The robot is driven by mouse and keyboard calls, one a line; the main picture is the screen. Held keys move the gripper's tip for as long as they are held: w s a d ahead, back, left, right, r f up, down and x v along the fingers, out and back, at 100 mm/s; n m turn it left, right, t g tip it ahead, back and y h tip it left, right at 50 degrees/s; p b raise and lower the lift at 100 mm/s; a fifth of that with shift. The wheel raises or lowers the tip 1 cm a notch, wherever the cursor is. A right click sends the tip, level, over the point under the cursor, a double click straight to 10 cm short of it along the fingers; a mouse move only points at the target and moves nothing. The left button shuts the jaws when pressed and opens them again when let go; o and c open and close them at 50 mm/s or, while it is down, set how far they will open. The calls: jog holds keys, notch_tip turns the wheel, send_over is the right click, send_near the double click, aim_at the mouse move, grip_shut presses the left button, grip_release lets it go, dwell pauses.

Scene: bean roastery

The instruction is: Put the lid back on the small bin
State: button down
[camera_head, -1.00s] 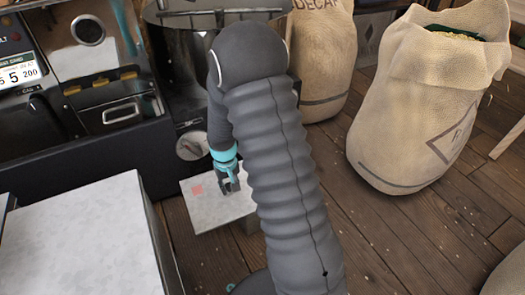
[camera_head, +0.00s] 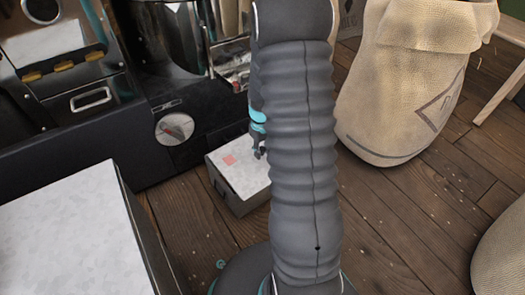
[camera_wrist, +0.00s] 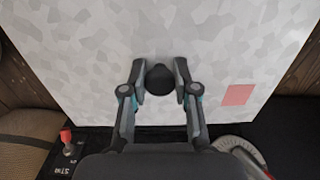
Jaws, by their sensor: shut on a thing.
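The lid (camera_head: 238,167) is a pale, speckled square panel with a red patch on it. It shows level over the small grey bin (camera_head: 238,202) on the floor, its edges about in line with the bin's walls. I cannot tell for sure whether it rests fully on the rim. My gripper (camera_head: 258,152) is at the lid's middle, partly hidden behind my arm. In the wrist view my gripper (camera_wrist: 160,84) is shut on the dark knob (camera_wrist: 159,79) of the lid (camera_wrist: 205,45). My arm hides the right part of the lid and bin.
A larger bin (camera_head: 65,235) with a speckled top stands at the front left. The dark roaster (camera_head: 150,150) with its round dial (camera_head: 175,128) stands just behind the small bin. A burlap sack (camera_head: 405,85) stands at the right. Wooden floor (camera_head: 390,215) is clear between.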

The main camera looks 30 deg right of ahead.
aim_at(251, 141)
jog(key=shift+w+a+f+b, duration=0.15)
jog(key=shift+w+f, duration=0.25)
jog(key=shift+w, duration=0.85)
jog(key=shift+w+d+f+b, duration=0.15)
jog(key=shift+w+f, duration=0.25)
jog(key=shift+w, duration=0.9)
jog(key=shift+w+a+f+b, duration=0.1)
jog(key=shift+w+f+b, duration=0.25)
jog(key=shift+w, duration=0.9)
jog(key=shift+w+f, duration=0.15)
jog(key=shift+f, duration=0.25)
jog(key=shift+f+b, duration=0.55)
jog(key=shift+f, duration=0.8)
jog(key=shift+f, duration=0.65)
jog(key=shift+c, duration=1.6)
grip_release()
jog(key=shift+r+p, duration=1.9)
jog(key=shift+r, duration=1.1)
